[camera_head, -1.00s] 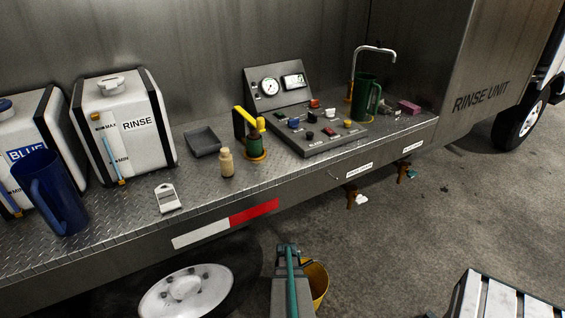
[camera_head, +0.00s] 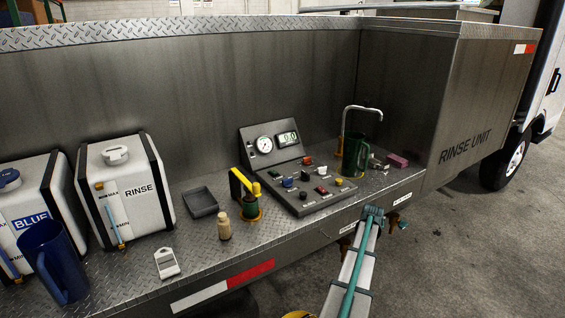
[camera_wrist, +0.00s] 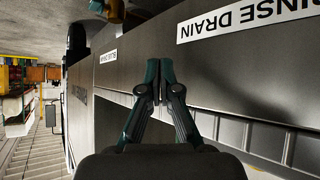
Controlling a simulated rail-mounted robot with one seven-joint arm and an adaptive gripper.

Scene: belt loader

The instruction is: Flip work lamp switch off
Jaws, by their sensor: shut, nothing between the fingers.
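The labels are too small to read, so I cannot tell which control is the work lamp switch. My gripper (camera_head: 373,212) is in front of the bed's edge, right of and below the panel. In the wrist view my gripper (camera_wrist: 160,80) is shut and empty, with its fingers together near the bed's side; the panel is not in that view.
On the bed are a green jug (camera_head: 356,150) under a tap, a yellow-handled pump (camera_head: 246,195), a tan bottle (camera_head: 224,226), a dark tray (camera_head: 200,202) and two white tanks (camera_head: 128,190). The "RINSE DRAIN" label (camera_wrist: 250,18) is on the bed's side.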

